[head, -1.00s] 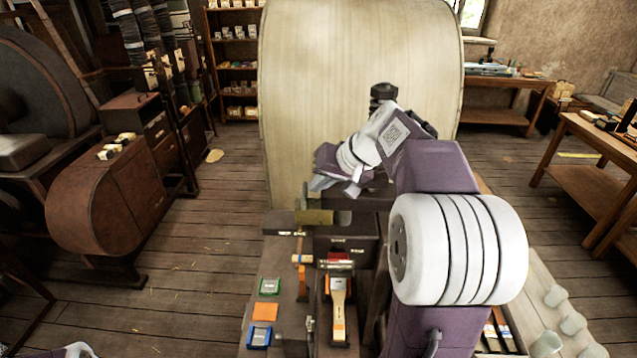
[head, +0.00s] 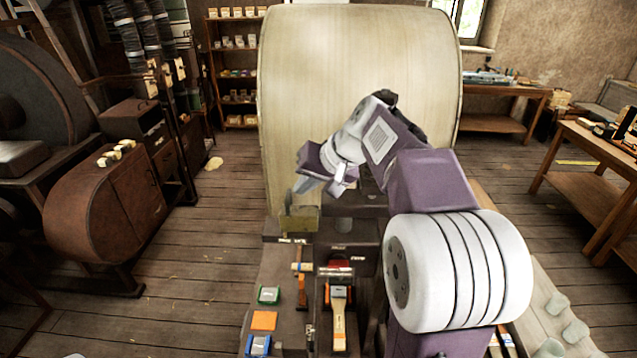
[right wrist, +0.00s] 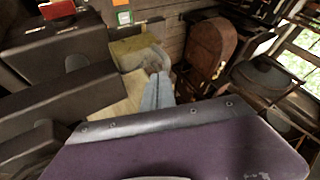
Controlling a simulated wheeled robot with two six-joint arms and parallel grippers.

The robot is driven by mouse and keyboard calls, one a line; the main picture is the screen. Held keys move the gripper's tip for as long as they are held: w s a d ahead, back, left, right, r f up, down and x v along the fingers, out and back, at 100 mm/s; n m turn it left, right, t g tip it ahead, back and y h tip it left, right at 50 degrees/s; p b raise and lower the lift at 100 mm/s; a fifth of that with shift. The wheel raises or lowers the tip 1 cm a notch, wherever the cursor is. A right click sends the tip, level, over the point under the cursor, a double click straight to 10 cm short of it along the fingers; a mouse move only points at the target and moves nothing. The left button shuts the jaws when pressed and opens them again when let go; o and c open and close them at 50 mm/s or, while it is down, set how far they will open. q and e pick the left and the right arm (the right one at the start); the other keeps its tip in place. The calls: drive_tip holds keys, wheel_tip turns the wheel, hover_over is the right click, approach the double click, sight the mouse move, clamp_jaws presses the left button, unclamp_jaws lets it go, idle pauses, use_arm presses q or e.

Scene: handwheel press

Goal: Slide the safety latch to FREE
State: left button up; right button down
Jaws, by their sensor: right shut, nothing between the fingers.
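My right gripper (head: 312,184) is shut and empty, in front of the big pale drum. It is above and apart from a dull olive-yellow block (head: 299,222) on the dark bench body. In the right wrist view, its pale blue-grey fingers (right wrist: 158,92) appear together near the same olive-yellow block (right wrist: 137,46). I cannot tell whether they touch it. I cannot make out for sure which part is the safety latch, and no FREE marking is legible. My left gripper is not in view.
The large pale drum (head: 360,85) stands behind the bench. A hammer (head: 302,267), a wide brush (head: 338,318) and green, orange and blue blocks (head: 263,321) lie on the bench top (head: 268,270). Dark housings (right wrist: 55,50) stand left of the fingers in the wrist view.

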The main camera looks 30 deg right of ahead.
drive_tip(key=v, duration=0.6)
drive_tip(key=shift+s+r+b, duration=0.15)
drive_tip(key=shift+s+b, duration=0.1)
drive_tip(key=shift+b, duration=0.15)
drive_tip(key=shift+s+d, duration=0.1)
drive_tip(key=shift+d, duration=0.05)
